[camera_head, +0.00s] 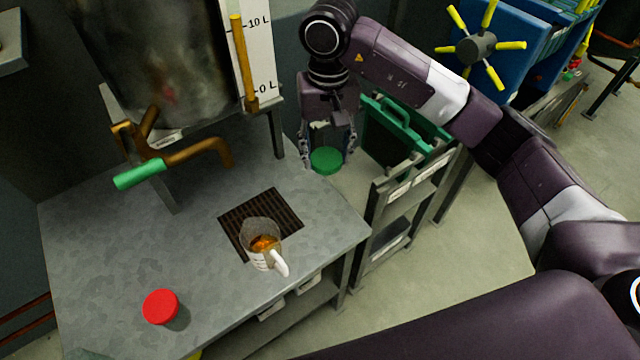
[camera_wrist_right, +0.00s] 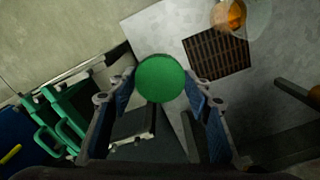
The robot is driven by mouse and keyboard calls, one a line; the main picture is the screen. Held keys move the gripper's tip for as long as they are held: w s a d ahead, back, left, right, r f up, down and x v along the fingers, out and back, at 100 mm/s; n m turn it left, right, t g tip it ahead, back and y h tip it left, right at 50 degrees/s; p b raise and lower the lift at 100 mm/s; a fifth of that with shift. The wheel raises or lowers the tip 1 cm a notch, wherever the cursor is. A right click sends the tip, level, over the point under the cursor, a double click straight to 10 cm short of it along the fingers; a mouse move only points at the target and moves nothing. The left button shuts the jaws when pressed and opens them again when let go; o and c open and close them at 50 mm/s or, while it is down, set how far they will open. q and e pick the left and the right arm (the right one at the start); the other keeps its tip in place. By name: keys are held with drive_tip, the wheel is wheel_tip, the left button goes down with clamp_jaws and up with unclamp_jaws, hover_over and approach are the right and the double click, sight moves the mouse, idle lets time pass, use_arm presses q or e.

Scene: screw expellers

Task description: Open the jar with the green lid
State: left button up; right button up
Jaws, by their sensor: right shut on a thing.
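A round green lid (camera_head: 326,160) sits between the fingertips of my right gripper (camera_head: 327,157). The gripper points down and is shut on the lid, near the right back edge of the grey table. In the right wrist view the lid (camera_wrist_right: 160,78) shows as a flat green disc between the two fingers (camera_wrist_right: 160,88). Whether a jar body is under the lid is hidden. My left gripper is not in view.
The metal table (camera_head: 110,220) carries a red-lidded jar (camera_head: 160,307) and a glass mug (camera_head: 262,243) with amber contents by a dark grate (camera_head: 285,208). A tap with a green handle (camera_head: 140,174) juts over the table. Green crates (camera_head: 400,125) stand on a rack to the right.

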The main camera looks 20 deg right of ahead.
drive_tip(key=shift+w+r, duration=0.25)
drive_tip(key=shift+r, duration=0.1)
drive_tip(key=shift+d+f, duration=0.1)
drive_tip(key=shift+f, duration=0.05)
drive_tip(key=p, duration=0.3)
hover_over(325, 211)
wheel_tip(325, 211, down, 15)
drive_tip(key=shift+s+r, duration=0.15)
drive_tip(key=shift+r, duration=0.05)
wheel_tip(325, 211, down, 5)
drive_tip(key=shift+f+p, duration=0.1)
drive_tip(key=shift+p, duration=0.25)
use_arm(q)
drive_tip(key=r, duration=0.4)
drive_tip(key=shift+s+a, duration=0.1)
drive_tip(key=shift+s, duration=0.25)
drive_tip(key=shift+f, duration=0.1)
use_arm(e)
drive_tip(key=shift+f+b, duration=0.15)
drive_tip(key=shift+b, duration=0.15)
drive_tip(key=o, duration=1.3)
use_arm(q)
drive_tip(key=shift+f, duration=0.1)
